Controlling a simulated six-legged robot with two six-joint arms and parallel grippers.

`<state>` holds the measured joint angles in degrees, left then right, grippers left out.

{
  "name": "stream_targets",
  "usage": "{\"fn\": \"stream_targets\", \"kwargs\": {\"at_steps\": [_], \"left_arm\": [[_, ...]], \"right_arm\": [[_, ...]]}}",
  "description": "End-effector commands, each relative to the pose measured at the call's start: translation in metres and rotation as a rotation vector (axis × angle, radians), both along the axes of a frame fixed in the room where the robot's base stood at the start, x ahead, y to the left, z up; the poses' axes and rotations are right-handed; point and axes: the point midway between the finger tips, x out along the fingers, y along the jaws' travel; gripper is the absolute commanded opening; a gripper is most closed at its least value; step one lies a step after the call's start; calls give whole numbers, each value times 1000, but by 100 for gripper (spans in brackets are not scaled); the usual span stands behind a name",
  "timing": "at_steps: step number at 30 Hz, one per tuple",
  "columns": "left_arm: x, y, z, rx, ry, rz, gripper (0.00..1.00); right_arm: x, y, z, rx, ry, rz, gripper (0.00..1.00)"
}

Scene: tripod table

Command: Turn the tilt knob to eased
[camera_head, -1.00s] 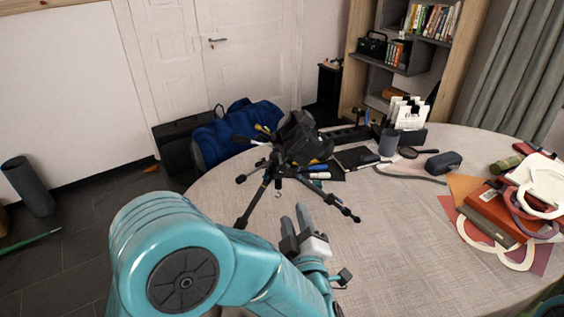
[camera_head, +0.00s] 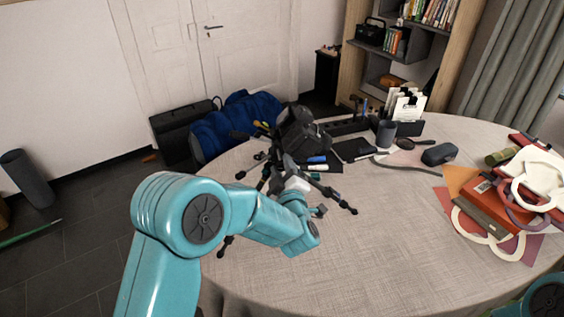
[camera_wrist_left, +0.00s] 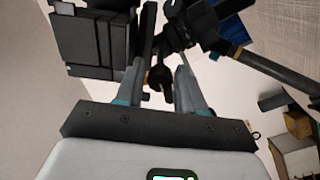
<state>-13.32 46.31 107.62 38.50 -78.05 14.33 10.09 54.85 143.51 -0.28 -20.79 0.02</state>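The black tripod (camera_head: 262,178) stands on the round table with its legs spread and a dark camera-like body (camera_head: 300,132) on its head. In the head view my left gripper (camera_head: 279,166) is up against the tripod head, its fingertips partly lost against the dark parts. In the left wrist view my left gripper (camera_wrist_left: 166,72) is open, with a finger on each side of a small dark knob (camera_wrist_left: 160,78). I cannot tell whether either finger touches it. The knob's setting or any marking is not readable. My right gripper is out of view.
Red books (camera_head: 490,205) are stacked at right. The table's front middle is clear.

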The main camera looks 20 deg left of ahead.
Motion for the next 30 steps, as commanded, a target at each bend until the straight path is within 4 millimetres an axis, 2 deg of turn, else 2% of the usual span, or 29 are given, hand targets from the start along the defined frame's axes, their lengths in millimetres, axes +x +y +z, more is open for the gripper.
{"fn": "stream_targets", "kwargs": {"at_steps": [4, 11, 12, 14, 15, 16, 24, 30], "left_arm": [[9, 4, 0, 1, 0, 0, 38], [10, 5, -1, 1, 0, 0, 38], [10, 5, -1, 1, 0, 0, 35], [10, 5, 0, 0, 0, 0, 15], [10, 5, 0, 1, 0, 0, 2], [10, 5, 0, 0, 0, 0, 0], [10, 5, -1, 15, 7, 0, 0], [10, 5, -2, 90, 43, 0, 0]], "right_arm": [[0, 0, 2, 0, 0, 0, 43], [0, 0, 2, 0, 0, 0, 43], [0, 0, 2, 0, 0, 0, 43], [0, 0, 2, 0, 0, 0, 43], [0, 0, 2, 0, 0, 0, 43], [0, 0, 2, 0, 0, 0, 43], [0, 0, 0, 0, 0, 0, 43], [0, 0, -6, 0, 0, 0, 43]]}}
